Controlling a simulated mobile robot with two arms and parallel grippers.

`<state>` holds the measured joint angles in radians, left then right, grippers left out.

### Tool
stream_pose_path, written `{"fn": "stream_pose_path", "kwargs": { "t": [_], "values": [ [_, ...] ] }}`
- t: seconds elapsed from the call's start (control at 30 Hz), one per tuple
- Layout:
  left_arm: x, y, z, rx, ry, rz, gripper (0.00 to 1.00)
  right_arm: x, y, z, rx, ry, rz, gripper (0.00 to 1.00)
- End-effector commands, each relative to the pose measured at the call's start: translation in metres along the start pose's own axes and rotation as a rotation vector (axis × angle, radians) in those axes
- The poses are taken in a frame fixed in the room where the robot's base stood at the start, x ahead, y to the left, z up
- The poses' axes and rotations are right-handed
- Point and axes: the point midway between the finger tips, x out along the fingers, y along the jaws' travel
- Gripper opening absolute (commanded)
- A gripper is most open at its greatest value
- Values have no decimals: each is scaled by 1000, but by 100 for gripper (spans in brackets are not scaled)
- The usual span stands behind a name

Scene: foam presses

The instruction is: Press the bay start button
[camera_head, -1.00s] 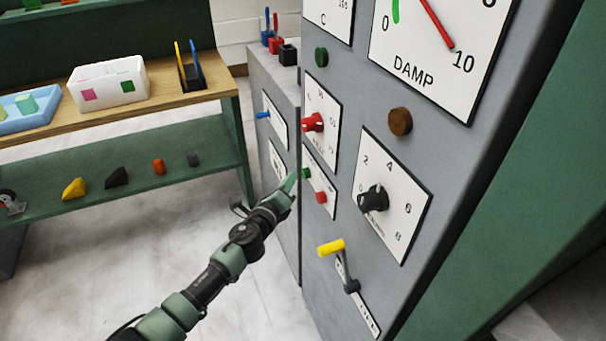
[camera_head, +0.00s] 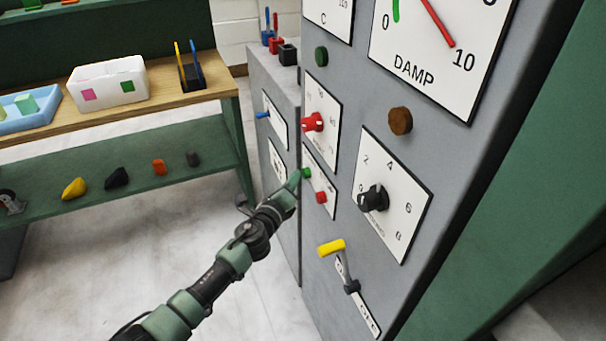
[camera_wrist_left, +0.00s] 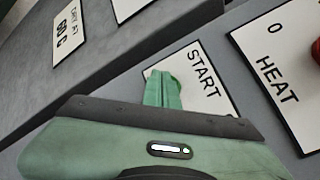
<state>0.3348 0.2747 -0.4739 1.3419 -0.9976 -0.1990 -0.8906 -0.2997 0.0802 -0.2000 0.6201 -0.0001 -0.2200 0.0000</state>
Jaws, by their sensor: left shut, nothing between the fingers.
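The green start button (camera_head: 307,173) sits on a small white plate (camera_head: 323,187) on the grey press panel, above a red button (camera_head: 321,197). My left gripper (camera_head: 295,179) is shut and empty, its fingertips right at the green button in the head view. I cannot tell whether they touch it or push it in. In the left wrist view the shut fingers (camera_wrist_left: 162,90) reach onto the white START plate (camera_wrist_left: 207,80), beside the word START. They cover most or all of the button there. My right gripper is not in view.
A red knob (camera_head: 313,122) is above the plate, a black knob (camera_head: 373,198) to its right. A yellow-handled lever (camera_head: 331,247) juts out below. A second grey cabinet (camera_head: 262,92) stands behind left. A wooden bench (camera_head: 145,110) is at left, with clear floor before it.

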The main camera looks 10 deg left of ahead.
Motion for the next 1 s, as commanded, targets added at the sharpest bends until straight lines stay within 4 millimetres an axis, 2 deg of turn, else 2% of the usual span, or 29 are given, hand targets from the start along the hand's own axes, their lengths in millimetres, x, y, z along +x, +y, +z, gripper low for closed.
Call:
{"fn": "stream_pose_path", "kwargs": {
  "t": [1.0],
  "values": [
    [4, -3, -3, 0, 1, -1, 0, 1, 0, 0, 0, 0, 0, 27]
  ]
}}
